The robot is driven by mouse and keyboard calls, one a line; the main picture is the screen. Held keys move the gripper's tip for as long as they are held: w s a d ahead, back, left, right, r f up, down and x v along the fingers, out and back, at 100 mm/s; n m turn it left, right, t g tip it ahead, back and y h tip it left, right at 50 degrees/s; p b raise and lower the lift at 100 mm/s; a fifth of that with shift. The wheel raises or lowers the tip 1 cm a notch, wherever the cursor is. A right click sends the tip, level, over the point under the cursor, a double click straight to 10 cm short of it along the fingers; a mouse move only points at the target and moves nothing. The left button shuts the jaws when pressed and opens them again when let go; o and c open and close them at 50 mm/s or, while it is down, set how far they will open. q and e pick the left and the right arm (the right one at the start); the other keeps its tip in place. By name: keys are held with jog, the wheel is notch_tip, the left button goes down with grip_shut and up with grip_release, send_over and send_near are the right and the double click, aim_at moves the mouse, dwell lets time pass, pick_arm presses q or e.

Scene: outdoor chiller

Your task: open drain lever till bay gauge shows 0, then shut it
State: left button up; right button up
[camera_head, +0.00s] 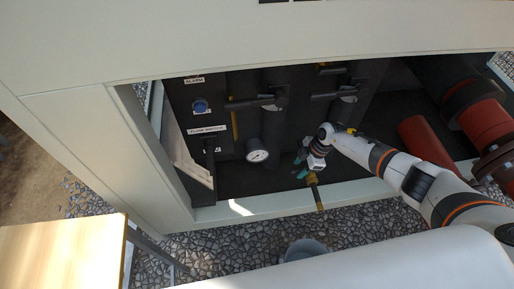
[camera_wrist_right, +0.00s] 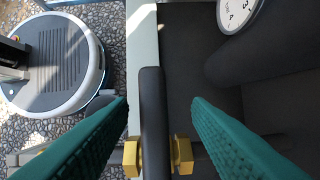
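The drain valve (camera_head: 318,199) is a brass fitting at the bay's front sill, with a dark lever (camera_wrist_right: 153,110) that shows in the wrist view above its brass body (camera_wrist_right: 181,155). My right gripper (camera_head: 303,166) is at the valve. Its teal fingers (camera_wrist_right: 160,105) are open, one on each side of the lever, with gaps visible. The round white bay gauge (camera_head: 257,155) is left of the gripper; its needle is too small to read. Part of its dial (camera_wrist_right: 238,12), with a 3 and a 4, shows in the wrist view. My left gripper is not in view.
Dark pipes with lever handles (camera_head: 262,101) stand behind the gauge. A panel labelled FLOW SWITCH (camera_head: 207,130) carries a blue button (camera_head: 200,106). Red pipes (camera_head: 428,143) are at right. The pale sill (camera_head: 255,205) edges the bay. A wooden table (camera_head: 62,255) is at lower left.

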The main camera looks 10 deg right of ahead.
jog(key=shift+o, duration=0.3)
jog(key=shift+a, duration=0.1)
jog(key=o, duration=0.4)
jog(key=shift+o, duration=0.2)
jog(key=shift+r, duration=0.1)
jog(key=p+v, duration=0.7)
jog(key=shift+s+a, duration=0.1)
jog(key=v, duration=1.2)
jog(key=shift+s, duration=0.15)
